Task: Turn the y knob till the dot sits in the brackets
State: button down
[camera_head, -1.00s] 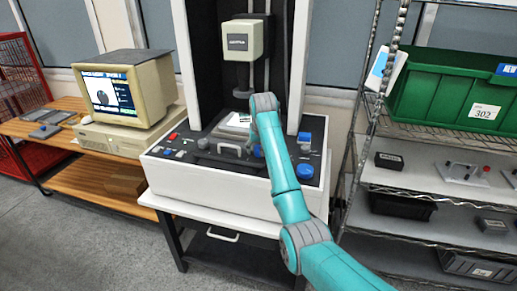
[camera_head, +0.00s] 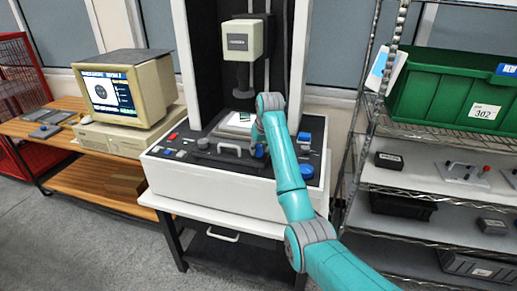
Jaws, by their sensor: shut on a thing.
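The measuring machine's console (camera_head: 215,190) stands mid-picture, a white box with a dark top. My arm reaches in from the lower right, and my gripper (camera_head: 256,141) is mostly hidden behind my forearm. It is low over the console, shut on a blue knob (camera_head: 258,152) that shows only partly. Knob labels are too small to read, so I cannot tell which is y. A larger blue knob (camera_head: 306,171) is free on the right. The monitor (camera_head: 112,92) shows a dark round image on a pale field; dot and brackets are too small to make out.
A grey handle (camera_head: 230,148) is at the console's front. A wire shelf with a green bin (camera_head: 455,92) stands at right. The floor at front left is clear.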

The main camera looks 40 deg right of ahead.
jog(key=shift+n, duration=0.3)
jog(key=c, duration=0.8)
grip_release()
jog(key=shift+o, duration=0.2)
jog(key=v, duration=0.7)
jog(key=shift+s+r, duration=0.2)
